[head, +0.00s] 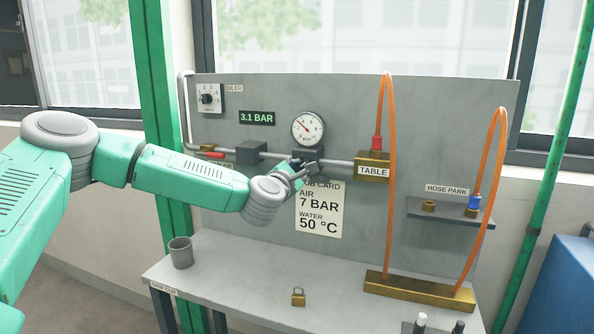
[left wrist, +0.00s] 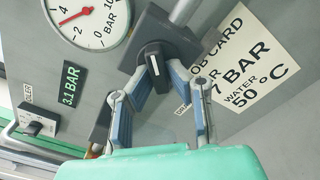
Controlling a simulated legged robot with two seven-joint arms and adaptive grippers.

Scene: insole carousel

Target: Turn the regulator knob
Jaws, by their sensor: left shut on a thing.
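The regulator (head: 311,155) is a dark block on the grey pipe below the round gauge (head: 308,128). Its dark knob with a white mark (left wrist: 153,58) shows in the left wrist view. My left gripper (head: 299,168) reaches in from the left and is shut on the knob, with its blue-grey fingers (left wrist: 156,80) on either side. In the head view the gripper hides the knob. The gauge also shows in the left wrist view (left wrist: 92,18), with a red needle. A display (head: 257,118) reads 3.1 BAR.
The job card (head: 319,212) below reads air 7 bar, water 50 °C. Orange hoses (head: 391,200) hang at right.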

